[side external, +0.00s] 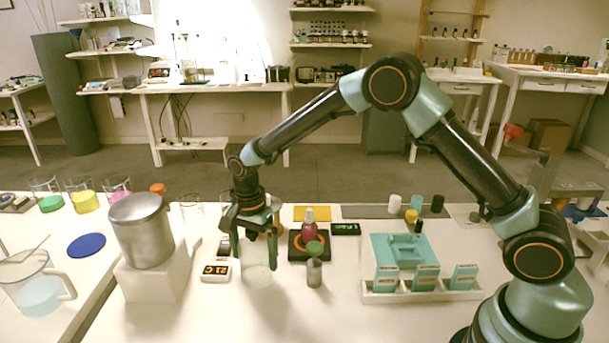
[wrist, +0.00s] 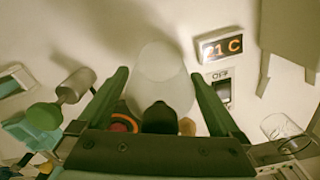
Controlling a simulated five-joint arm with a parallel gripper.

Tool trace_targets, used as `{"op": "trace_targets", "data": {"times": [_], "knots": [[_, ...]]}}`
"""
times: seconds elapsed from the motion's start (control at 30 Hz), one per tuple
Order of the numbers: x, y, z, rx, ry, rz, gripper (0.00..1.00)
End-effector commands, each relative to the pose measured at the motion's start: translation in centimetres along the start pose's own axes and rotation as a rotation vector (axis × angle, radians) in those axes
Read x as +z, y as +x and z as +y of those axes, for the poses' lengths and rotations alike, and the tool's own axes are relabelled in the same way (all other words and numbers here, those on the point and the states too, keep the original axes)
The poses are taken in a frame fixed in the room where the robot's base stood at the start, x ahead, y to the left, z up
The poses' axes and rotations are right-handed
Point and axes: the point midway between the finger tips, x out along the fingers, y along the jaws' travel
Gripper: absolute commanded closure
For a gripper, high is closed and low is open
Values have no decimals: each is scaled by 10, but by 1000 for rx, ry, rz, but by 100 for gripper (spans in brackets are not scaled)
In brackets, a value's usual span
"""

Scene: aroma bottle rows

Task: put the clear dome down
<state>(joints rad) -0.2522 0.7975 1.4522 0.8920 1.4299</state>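The clear dome (side external: 257,262) is a pale see-through glass shape below my gripper (side external: 254,240). In the wrist view the dome (wrist: 161,72) lies between the two green fingers of my gripper (wrist: 161,78), which are spread about its width and appear to meet its sides. The dome looks upright in the side view. Its lower edge is close to the white tabletop; I cannot tell whether it touches. A dark rounded piece (wrist: 159,117) shows in front of the dome in the wrist view.
A temperature display (side external: 215,272) stands left of the dome, beside a white block (side external: 155,276) bearing a metal pot (side external: 141,232). To the right are a small grey cup (side external: 314,273) with a green top and a reddish bottle (side external: 308,230) on a dark pad. A teal-and-white holder (side external: 400,250) stands further right.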

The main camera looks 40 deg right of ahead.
Motion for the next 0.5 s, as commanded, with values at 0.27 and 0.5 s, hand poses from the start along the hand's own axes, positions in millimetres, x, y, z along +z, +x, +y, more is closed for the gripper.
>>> {"op": "trace_targets", "data": {"times": [0.27, 0.5], "knots": [[0, -4, 0, -2, 0, 0, 0], [0, -41, -1, -6, 0, 1, 0]]}}
